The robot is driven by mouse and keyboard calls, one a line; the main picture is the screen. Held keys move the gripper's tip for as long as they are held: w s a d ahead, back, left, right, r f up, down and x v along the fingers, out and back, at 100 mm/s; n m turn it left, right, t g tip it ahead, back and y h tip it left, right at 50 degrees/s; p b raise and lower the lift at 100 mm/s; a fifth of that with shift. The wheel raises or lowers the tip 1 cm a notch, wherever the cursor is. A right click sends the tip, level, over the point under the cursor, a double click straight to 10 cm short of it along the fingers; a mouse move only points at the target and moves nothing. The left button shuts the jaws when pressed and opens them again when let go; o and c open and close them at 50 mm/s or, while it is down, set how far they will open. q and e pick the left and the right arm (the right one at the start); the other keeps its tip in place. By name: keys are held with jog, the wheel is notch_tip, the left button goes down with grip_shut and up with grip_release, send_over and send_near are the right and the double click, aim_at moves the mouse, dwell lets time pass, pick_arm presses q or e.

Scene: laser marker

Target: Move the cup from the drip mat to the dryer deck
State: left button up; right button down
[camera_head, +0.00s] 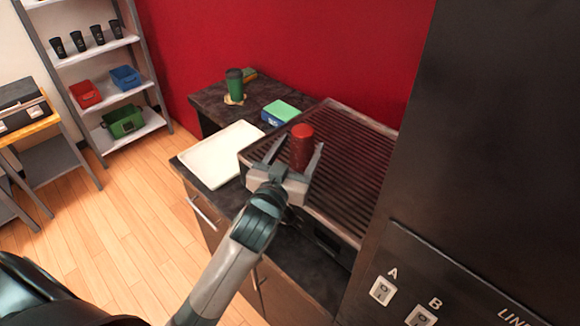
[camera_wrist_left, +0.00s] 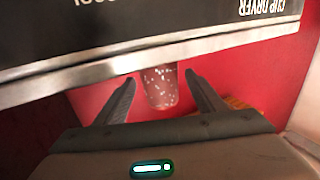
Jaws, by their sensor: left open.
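A red cup (camera_head: 302,140) is upright over the dark slatted deck of the cup dryer (camera_head: 345,160), near its front left part. My left gripper (camera_head: 296,150) is open, with one finger on each side of the cup. In the left wrist view, the speckled red cup (camera_wrist_left: 160,90) shows between the two spread fingers (camera_wrist_left: 161,80). The cup's base is partly hidden by the gripper, so its contact with the deck is hard to tell. A white flat tray (camera_head: 205,168), possibly the drip mat, lies empty left of the deck. My right gripper is not in view.
A green cup (camera_head: 234,88) stands on a small coaster on the back counter. A blue and green box (camera_head: 281,112) sits behind the deck. A dark panel with switches (camera_head: 450,270) rises close on the right. A shelf with black cups and bins (camera_head: 100,75) stands far left.

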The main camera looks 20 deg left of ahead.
aim_at(297, 150)
pick_arm(q)
jog(key=s+b, duration=0.1)
jog(key=s, duration=0.5)
jog(key=shift+d, duration=0.15)
dwell(1.4)
